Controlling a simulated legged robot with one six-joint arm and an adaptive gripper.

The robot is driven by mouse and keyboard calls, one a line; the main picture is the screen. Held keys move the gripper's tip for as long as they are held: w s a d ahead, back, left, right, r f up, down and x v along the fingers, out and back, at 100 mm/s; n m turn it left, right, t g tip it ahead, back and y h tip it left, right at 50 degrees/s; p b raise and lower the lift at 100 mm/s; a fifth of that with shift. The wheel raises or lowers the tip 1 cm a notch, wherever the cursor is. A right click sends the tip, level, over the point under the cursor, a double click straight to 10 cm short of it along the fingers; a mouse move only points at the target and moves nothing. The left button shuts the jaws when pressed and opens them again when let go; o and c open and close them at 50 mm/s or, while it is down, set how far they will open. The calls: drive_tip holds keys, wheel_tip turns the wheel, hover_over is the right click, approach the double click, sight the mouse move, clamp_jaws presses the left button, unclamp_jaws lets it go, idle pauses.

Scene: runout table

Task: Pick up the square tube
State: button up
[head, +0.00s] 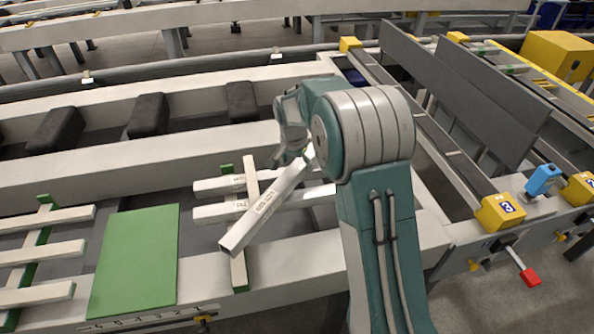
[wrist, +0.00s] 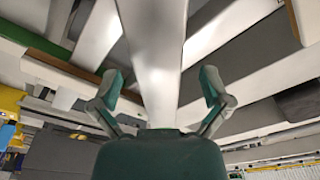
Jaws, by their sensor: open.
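The square tube (head: 262,208) is pale, with small dark print on its side. In the head view it lies slantwise over other pale bars, its near open end at the lower left and its far end by my gripper. In the wrist view the pale tube (wrist: 155,45) runs down the middle between my two fingers. My gripper (wrist: 160,88) is open, with a finger on each side of the tube and visible gaps between. In the head view my arm partly hides the gripper and the tube's far end.
Pale bars (head: 210,212) lie under the tube across a slat with green ends (head: 240,275). A green plate (head: 135,262) and more bars (head: 42,252) are to the left. Grey rails (head: 480,95) and yellow blocks (head: 500,212) stand to the right.

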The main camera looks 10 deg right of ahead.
drive_tip(key=shift+d+f, duration=0.1)
drive_tip(key=shift+f, duration=0.75)
clamp_jaws()
drive_tip(key=shift+w, duration=0.1)
drive_tip(key=shift+r, duration=0.6)
drive_tip(key=s+r, duration=1.2)
drive_tip(key=s, duration=0.2)
drive_tip(key=shift+s, duration=0.15)
